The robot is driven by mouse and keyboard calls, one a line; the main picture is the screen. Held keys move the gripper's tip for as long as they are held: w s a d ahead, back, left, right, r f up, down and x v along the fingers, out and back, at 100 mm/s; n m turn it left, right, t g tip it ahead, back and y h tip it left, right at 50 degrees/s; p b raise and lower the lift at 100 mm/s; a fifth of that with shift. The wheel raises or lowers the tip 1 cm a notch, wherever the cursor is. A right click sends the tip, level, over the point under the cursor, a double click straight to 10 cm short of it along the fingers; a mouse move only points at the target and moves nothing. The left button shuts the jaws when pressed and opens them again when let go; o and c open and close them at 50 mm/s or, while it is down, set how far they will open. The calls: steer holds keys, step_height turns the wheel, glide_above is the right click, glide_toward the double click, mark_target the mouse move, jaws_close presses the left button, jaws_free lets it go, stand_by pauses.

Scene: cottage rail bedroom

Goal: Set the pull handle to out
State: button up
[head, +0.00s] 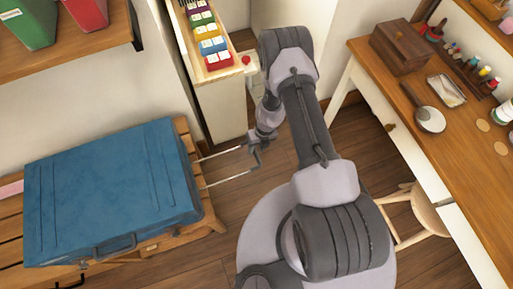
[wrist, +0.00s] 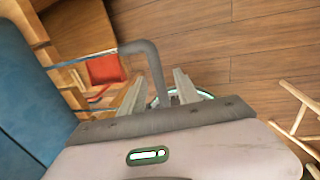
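A blue suitcase (head: 110,190) lies flat on a slatted wooden bench at the left. Two thin metal rods stick out of its right side and end in a dark grey pull handle (head: 255,158), which stands well clear of the case. In the wrist view the grey handle (wrist: 148,58) bends down between my fingers. My gripper (wrist: 162,86) is around the handle, with its fingers apart and a gap showing on each side of the bar. In the head view my gripper (head: 263,140) is at the handle, and the wrist partly hides the fingers.
A narrow shelf unit (head: 222,105) with coloured boxes stands behind the handle. A wooden desk (head: 440,100) with small items is at the right, with a stool (head: 415,215) by it. Wooden floor (head: 235,205) is clear between the bench and my base.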

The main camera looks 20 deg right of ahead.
steer(key=shift+r, duration=0.1)
steer(key=d+r+p, duration=0.3)
steer(key=r+p, duration=0.4)
steer(key=r, duration=1)
steer(key=shift+d+p, duration=0.15)
steer(key=shift+p, duration=0.25)
steer(key=shift+w, duration=0.1)
